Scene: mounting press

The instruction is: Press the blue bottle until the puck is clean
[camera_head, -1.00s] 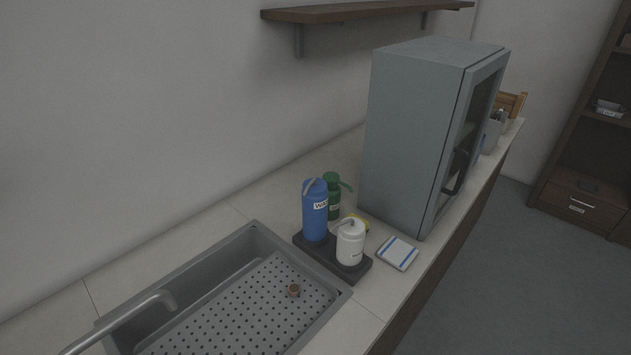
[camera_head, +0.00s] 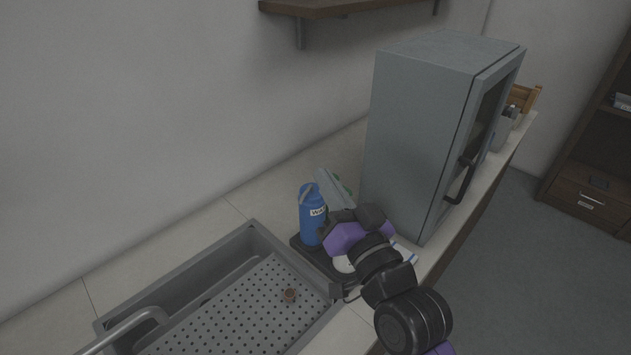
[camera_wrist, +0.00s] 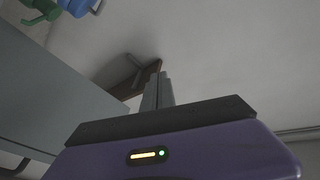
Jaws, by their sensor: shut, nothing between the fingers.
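The blue bottle (camera_head: 311,222) stands upright on a dark tray (camera_head: 304,245) beside the sink, with a label and a grey spout on top. The small brown puck (camera_head: 289,296) lies on the perforated plate in the sink; its surface is too small to judge. My gripper (camera_head: 321,172) is shut and empty, its grey fingers raised just right of the blue bottle's top, apparently apart from it. In the wrist view, the shut fingers (camera_wrist: 158,78) are seen past the purple housing, with the blue bottle (camera_wrist: 82,5) cut off at the top edge.
A green bottle (camera_wrist: 42,8) is mostly hidden behind my gripper in the head view. A white bottle (camera_head: 343,264) is largely covered by my arm. A tall grey cabinet (camera_head: 412,140) stands close on the right. A faucet (camera_head: 130,325) is at the sink's front left.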

